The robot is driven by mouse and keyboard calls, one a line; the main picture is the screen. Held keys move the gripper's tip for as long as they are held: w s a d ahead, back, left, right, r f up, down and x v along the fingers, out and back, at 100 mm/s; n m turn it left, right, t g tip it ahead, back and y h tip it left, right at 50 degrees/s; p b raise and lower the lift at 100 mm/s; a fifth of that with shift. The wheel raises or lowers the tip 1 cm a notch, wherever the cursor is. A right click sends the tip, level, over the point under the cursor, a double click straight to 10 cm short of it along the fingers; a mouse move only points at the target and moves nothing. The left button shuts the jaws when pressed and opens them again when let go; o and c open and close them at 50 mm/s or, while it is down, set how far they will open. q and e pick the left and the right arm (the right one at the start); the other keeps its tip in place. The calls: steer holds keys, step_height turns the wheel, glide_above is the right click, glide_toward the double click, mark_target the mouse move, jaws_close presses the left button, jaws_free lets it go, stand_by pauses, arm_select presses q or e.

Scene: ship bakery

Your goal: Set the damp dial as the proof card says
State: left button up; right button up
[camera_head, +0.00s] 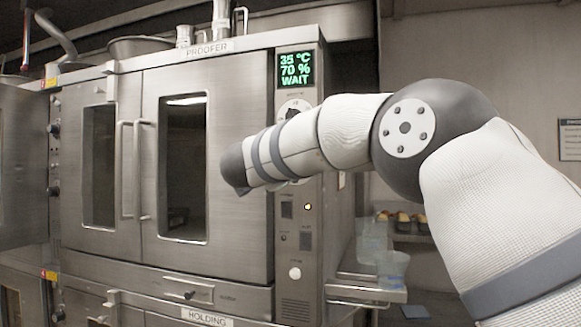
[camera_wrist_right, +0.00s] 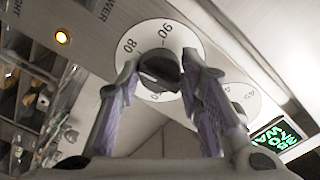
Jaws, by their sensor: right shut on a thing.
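The damp dial (camera_wrist_right: 162,27) fills the middle of the right wrist view, a white disc with 80 and 90 readable and a dark knob (camera_wrist_right: 158,72). My right gripper (camera_wrist_right: 160,75) has its two fingers closed on that knob from either side. Its pointer mark cannot be made out. In the head view my right arm crosses in front of the proofer panel and hides this dial. The green proofer display (camera_head: 295,69) reads 35 °C, 70 % and WAIT. I see no readable proof card. My left gripper is out of view.
Another white dial (camera_head: 294,108) sits just under the display. An orange lamp (camera_head: 307,207) is lit lower on the panel. The proofer (camera_head: 225,90) doors are closed. Clear containers (camera_head: 392,268) stand on a shelf to the right. A wall sign (camera_head: 570,140) is unreadable.

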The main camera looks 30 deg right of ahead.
steer(key=shift+f+m, duration=0.1)
steer(key=shift+m, duration=0.6)
steer(key=o, duration=1.2)
steer(key=shift+c, duration=0.2)
steer(key=v, duration=1.2)
